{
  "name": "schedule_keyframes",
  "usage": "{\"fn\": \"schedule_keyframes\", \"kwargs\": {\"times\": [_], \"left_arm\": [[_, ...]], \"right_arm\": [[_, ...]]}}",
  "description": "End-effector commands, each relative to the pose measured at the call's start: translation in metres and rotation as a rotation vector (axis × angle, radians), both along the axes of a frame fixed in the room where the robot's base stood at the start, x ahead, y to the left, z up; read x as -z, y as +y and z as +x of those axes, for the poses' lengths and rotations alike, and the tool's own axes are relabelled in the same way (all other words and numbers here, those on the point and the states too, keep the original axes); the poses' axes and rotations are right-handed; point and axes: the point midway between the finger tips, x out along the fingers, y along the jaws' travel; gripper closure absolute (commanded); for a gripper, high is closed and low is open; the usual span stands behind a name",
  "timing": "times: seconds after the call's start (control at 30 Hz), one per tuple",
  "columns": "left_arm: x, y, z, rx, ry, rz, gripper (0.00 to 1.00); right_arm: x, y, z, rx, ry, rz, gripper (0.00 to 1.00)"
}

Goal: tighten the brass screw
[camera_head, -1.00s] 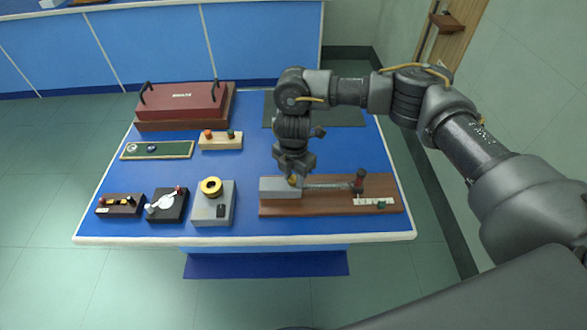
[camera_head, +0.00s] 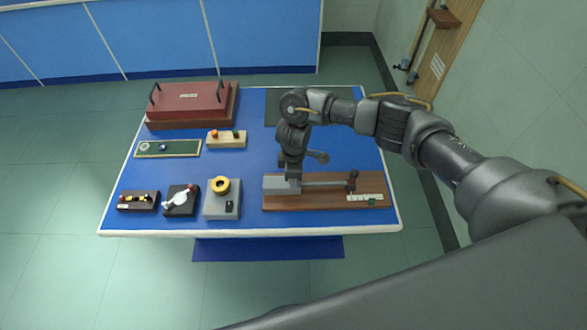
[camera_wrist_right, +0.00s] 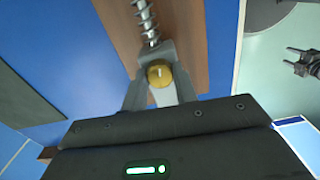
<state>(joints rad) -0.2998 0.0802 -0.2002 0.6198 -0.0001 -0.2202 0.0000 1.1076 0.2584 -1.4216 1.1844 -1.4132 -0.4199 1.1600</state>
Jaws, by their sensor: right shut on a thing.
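The brass screw (camera_wrist_right: 159,73) is a round yellow head with a pale slot mark. In the right wrist view it sits between the two fingers of my right gripper (camera_wrist_right: 159,82), which is shut on it. In the head view my right gripper (camera_head: 292,178) points down onto the grey block (camera_head: 275,186) at the left end of a wooden board (camera_head: 320,203); the screw is hidden behind it there. A dark two-pronged gripper, which looks like my left one (camera_wrist_right: 298,62), shows at the right edge of the wrist view, apart from the table, its prongs spread and empty.
A grey box with a yellow ring (camera_head: 221,203) and two black devices stand to the left. A red case (camera_head: 190,103) stands at the back left. The blue table middle (camera_head: 255,160) is clear.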

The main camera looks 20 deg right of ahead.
Motion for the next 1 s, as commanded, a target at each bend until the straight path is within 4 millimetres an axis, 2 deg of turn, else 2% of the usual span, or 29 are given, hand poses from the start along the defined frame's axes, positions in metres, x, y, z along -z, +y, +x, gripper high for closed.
{"fn": "schedule_keyframes", "kwargs": {"times": [0.03, 0.3, 0.97, 1.0], "left_arm": [[-0.010, 0.000, 0.000, 0.000, 0.000, 0.000, 0.50], [-0.025, 0.000, 0.000, 0.000, 0.000, 0.000, 0.50], [-0.030, 0.000, 0.000, 0.000, 0.000, 0.000, 0.50], [-0.030, 0.000, 0.000, 0.000, 0.000, 0.000, 0.50]], "right_arm": [[-0.005, 0.000, 0.000, 0.033, 0.001, -0.001, 0.94], [-0.003, 0.000, 0.000, 0.159, 0.000, 0.000, 0.94], [-0.001, 0.000, 0.001, 0.209, -0.004, 0.001, 0.94], [-0.001, 0.000, 0.001, 0.209, -0.004, 0.001, 0.68]]}}
